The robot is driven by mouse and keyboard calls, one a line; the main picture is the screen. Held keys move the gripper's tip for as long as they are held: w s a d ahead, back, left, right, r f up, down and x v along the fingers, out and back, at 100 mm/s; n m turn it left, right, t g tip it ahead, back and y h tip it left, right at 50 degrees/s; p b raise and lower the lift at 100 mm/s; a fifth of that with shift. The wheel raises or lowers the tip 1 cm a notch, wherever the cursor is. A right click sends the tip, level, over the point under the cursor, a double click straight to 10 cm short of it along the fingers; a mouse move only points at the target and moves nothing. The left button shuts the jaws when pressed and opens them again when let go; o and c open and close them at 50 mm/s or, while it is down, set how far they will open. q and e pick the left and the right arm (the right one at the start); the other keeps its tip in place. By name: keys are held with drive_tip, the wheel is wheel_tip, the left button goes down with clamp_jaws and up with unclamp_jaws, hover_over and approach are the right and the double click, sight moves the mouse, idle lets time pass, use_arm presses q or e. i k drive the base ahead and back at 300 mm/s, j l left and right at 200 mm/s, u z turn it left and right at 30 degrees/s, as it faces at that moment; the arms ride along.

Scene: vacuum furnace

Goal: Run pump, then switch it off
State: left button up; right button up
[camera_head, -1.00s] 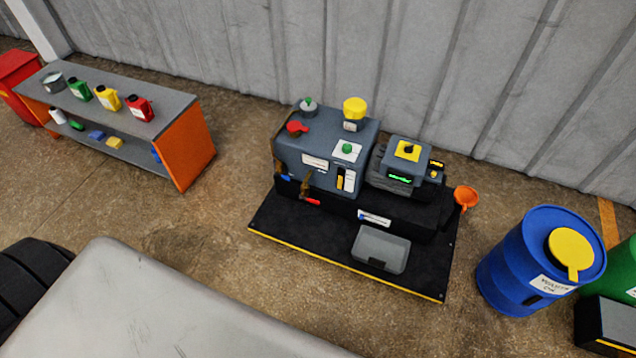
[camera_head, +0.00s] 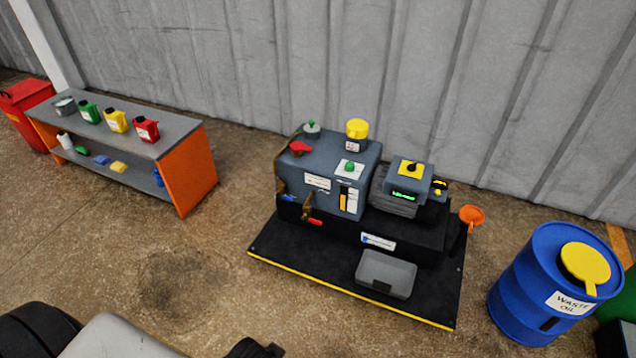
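The pump unit (camera_head: 322,176) stands on a black base plate (camera_head: 300,252) with a yellow front edge. On its top are a red handle (camera_head: 300,148), a green knob (camera_head: 349,167) on a white plate, a yellow cap (camera_head: 357,129) and a small green-tipped fitting (camera_head: 312,128). On its right is a motor block (camera_head: 399,195) with a black rotary switch (camera_head: 411,168) on a yellow plate and a lit green display (camera_head: 404,195). A sight glass (camera_head: 344,197) is on the front. Neither gripper can be made out; a dark part at the bottom edge is probably mine.
A grey drip tray (camera_head: 386,272) sits on the plate's front. An orange funnel (camera_head: 472,215) is at its right. A blue waste oil drum (camera_head: 545,290) stands further right. A shelf bench (camera_head: 185,170) with several bottles is at left. The floor in front is largely clear.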

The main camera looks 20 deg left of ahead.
sight(412, 167)
drive_tip(key=i+j+u, duration=0.15)
drive_tip(key=i, duration=0.3)
drive_tip(key=i+j+u, duration=0.15)
drive_tip(key=i+j, duration=0.15)
drive_tip(key=i, duration=0.15)
